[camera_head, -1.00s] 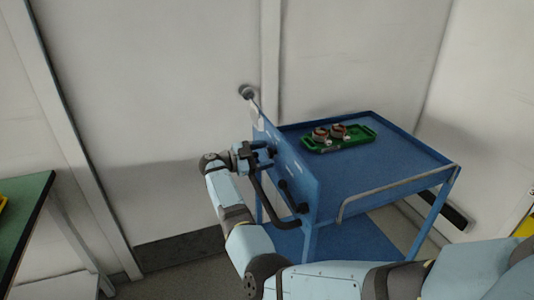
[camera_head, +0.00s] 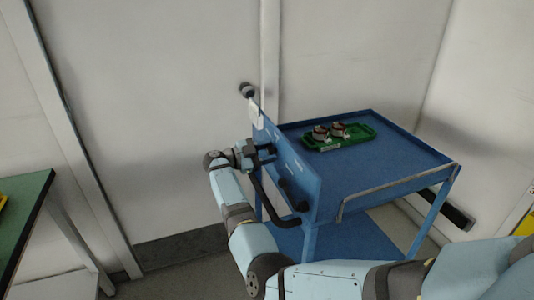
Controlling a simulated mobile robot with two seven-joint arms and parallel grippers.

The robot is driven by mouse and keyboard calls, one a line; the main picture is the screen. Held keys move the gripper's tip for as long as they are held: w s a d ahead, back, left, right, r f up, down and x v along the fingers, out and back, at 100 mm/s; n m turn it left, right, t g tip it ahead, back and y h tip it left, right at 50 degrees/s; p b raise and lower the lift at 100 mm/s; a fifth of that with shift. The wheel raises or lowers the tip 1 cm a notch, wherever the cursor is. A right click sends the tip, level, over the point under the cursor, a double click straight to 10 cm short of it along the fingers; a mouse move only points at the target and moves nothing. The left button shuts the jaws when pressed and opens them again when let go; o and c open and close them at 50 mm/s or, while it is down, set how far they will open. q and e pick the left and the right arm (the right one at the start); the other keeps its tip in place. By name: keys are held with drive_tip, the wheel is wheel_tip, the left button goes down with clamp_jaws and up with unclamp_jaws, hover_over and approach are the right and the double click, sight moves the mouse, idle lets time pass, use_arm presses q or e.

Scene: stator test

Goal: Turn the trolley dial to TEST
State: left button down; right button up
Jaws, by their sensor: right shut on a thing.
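The blue trolley (camera_head: 385,165) stands against the wall with a blue upright panel (camera_head: 300,183) on its left side. My right gripper (camera_head: 264,153) reaches the outer face of this panel from the left. It is shut on a small dark part at the panel, which appears to be the dial; the dial is mostly hidden by the fingers, and its marking cannot be read. My left gripper is not in view.
A green tray (camera_head: 356,140) with two stators (camera_head: 339,130) sits on the trolley top. A dark bent handle (camera_head: 268,203) hangs just below my right gripper. A green table (camera_head: 22,205) stands at the far left.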

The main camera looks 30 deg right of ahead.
drive_tip(key=m+b, duration=0.2)
drive_tip(key=shift+f+m, duration=0.25)
drive_tip(key=shift+m, duration=0.05)
drive_tip(key=m+b, duration=0.2)
drive_tip(key=b, duration=0.1)
drive_tip(key=shift+m, duration=0.3)
drive_tip(key=shift+m+b, duration=0.8)
drive_tip(key=shift+m, duration=0.2)
drive_tip(key=shift+m+b, duration=1.05)
drive_tip(key=shift+m, duration=0.05)
drive_tip(key=shift+r+m+b, duration=0.1)
drive_tip(key=shift+m+b, duration=0.6)
drive_tip(key=shift+m, duration=0.1)
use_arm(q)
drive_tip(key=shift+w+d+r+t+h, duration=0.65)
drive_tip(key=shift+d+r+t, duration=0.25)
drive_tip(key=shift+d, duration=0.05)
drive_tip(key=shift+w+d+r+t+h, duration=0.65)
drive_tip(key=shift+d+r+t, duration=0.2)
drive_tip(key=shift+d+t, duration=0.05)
use_arm(e)
drive_tip(key=shift+r+m, duration=0.1)
drive_tip(key=shift+m, duration=0.3)
drive_tip(key=o, duration=0.9)
